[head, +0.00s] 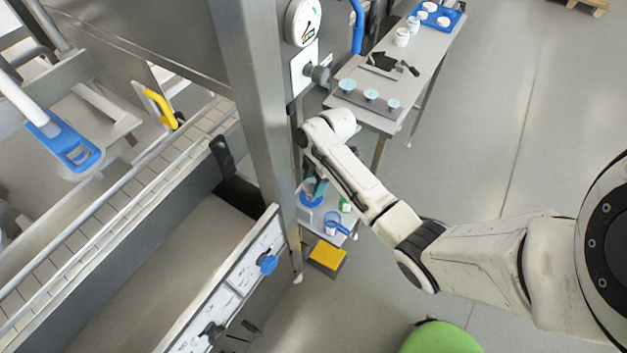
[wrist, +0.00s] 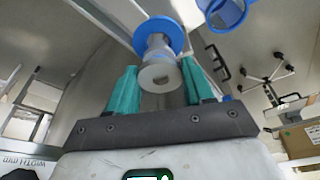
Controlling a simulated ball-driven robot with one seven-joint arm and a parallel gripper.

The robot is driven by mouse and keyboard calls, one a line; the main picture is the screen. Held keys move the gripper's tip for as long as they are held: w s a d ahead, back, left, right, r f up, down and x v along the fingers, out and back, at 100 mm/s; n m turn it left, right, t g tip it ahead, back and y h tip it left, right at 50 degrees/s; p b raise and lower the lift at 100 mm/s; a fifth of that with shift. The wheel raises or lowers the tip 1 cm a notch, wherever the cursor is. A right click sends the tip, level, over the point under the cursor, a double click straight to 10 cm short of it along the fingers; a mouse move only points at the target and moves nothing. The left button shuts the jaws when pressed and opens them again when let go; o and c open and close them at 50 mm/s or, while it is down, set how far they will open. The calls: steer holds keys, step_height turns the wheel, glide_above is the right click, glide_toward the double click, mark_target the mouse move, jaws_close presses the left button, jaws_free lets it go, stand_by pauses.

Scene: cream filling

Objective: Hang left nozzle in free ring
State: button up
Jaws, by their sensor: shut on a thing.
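My gripper (wrist: 160,88) has teal fingers shut on a pale grey nozzle (wrist: 158,74), which sits between the fingertips in the wrist view. A blue round collar or ring (wrist: 160,36) surrounds the nozzle just beyond the fingers; I cannot tell whether it is part of the nozzle or a holder. A blue open ring (wrist: 228,12) shows at the upper right of the wrist view, apart from the nozzle and empty. In the head view my gripper (head: 318,188) is mostly hidden by my wrist, beside a blue ring shape (head: 311,193). Another blue ring (head: 336,224) is nearer.
A steel post (head: 262,130) stands close left of my arm. A control panel (head: 235,290) with a blue knob is in front. A side table (head: 420,70) with several jars lies beyond. A yellow pedal (head: 326,254) is on the floor. Open floor lies right.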

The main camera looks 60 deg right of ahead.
steer(key=shift+f+b, duration=0.9)
steer(key=shift+f, duration=0.45)
stand_by(0.4)
steer(key=o, duration=1.6)
steer(key=shift+r, duration=0.1)
step_height(320, 180, up, 7)
steer(key=p, duration=0.7)
stand_by(0.6)
